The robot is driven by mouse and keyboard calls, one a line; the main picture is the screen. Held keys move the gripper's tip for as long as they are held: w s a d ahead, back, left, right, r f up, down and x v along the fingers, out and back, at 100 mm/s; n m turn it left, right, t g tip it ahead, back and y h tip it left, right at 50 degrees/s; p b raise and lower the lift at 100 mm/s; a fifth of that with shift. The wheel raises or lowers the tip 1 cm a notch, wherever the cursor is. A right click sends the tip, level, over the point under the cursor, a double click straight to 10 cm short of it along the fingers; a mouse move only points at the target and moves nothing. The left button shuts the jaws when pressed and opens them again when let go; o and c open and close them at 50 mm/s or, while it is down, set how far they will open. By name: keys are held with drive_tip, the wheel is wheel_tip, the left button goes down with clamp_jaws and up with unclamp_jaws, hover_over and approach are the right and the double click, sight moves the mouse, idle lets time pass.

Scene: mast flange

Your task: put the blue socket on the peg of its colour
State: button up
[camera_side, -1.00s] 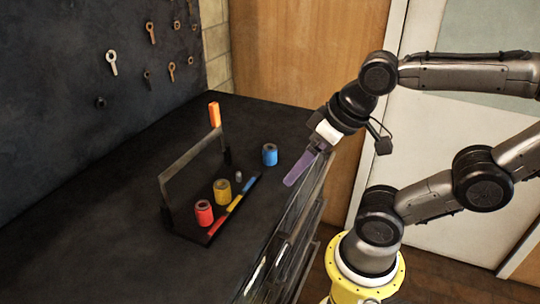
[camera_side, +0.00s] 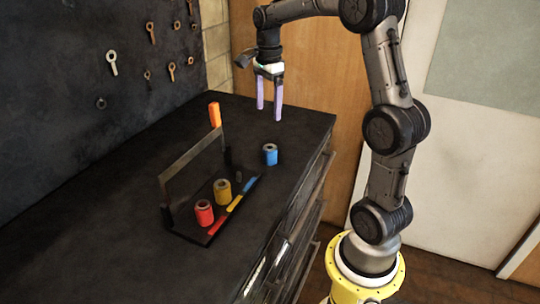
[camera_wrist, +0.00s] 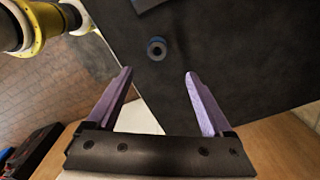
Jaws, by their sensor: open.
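The blue socket (camera_side: 270,154) stands upright on the dark bench, right of the rack, with its round hole facing up. It also shows in the wrist view (camera_wrist: 157,48), ahead of my fingertips. A bare dark peg (camera_side: 238,174) stands near the blue strip (camera_side: 249,184).
A red socket (camera_side: 204,212) and a yellow socket (camera_side: 222,191) stand on the rack by their matching strips. The rack's raised frame stands behind them. An orange object (camera_side: 214,115) stands upright behind the rack. The bench around the blue socket is clear.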

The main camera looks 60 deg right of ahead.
hover_over(271, 148)
wheel_tip(271, 148, down, 9)
drive_tip(key=shift+s+a+f, duration=0.1)
drive_tip(key=shift+a+f, duration=0.05)
drive_tip(key=shift+f, duration=1.15)
drive_tip(key=shift+s+a+f, duration=0.1)
drive_tip(key=shift+a+f, duration=0.05)
drive_tip(key=shift+f, duration=1.1)
drive_tip(key=shift+c, duration=0.3)
clamp_jaws()
